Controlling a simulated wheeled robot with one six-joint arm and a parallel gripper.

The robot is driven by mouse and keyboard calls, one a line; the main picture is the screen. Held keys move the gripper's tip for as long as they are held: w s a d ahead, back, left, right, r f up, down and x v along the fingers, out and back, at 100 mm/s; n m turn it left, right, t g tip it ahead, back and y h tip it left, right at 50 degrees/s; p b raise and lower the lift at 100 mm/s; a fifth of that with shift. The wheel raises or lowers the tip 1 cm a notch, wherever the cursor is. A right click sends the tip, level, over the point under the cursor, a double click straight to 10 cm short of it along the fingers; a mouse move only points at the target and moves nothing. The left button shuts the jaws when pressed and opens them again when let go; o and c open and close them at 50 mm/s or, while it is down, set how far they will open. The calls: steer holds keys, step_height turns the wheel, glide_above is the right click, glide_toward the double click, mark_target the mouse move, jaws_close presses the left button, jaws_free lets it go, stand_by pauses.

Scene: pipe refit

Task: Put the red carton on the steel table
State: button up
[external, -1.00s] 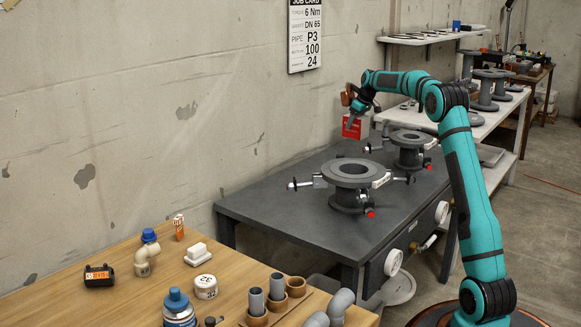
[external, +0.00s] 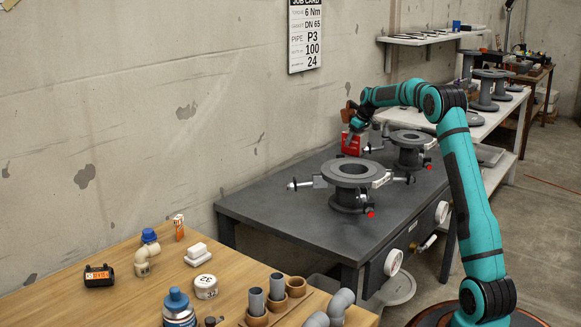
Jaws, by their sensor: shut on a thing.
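The red carton (external: 352,144) is at the back of the dark steel table (external: 275,203), near the wall and left of the rear flange. My gripper (external: 353,128) is just above the carton and shut on its upper part. The carton looks upright. Its underside is at or very close to the tabletop; I cannot tell whether it touches.
Two grey flanged pipe pieces with clamps, the front one (external: 351,180) and the rear one (external: 411,146), stand on the steel table. The wall is close behind the carton. The table's left part is bare. A wooden table (external: 120,290) with small fittings stands in front.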

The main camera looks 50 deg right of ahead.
steer(key=o, duration=1.2)
steer(key=shift+f, duration=0.1)
steer(key=v, duration=1.2)
